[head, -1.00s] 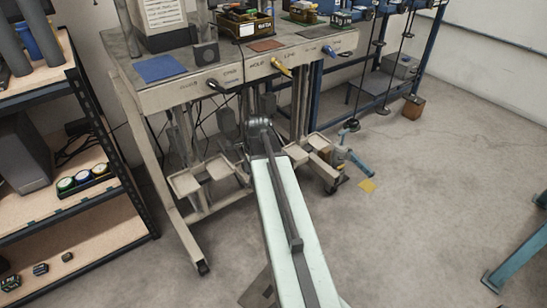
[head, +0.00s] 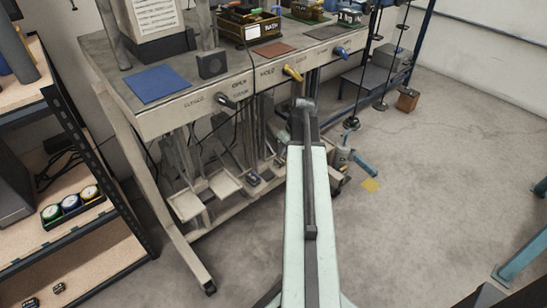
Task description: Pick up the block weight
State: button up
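No thing in the head view can be told for sure as the block weight. A small dark item (head: 252,179) lies in or beside the low trays under the bench. My pale arm reaches forward from the bottom, and its dark far end is in front of the bench's right half. I cannot make out my gripper's fingers there, or whether they hold anything.
The grey bench (head: 205,97) carries a blue mat (head: 158,84), a brown mat (head: 274,49) and bins; levers stick out of its front. A shelf at the left holds round gauges (head: 70,203) and small dark pieces (head: 59,288).

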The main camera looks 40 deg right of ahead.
aim_at(280, 161)
jog(key=b+x, duration=0.8)
jog(key=shift+w+a, duration=0.15)
jog(key=shift+w, duration=0.05)
jog(key=shift+r, duration=0.15)
grip_shut()
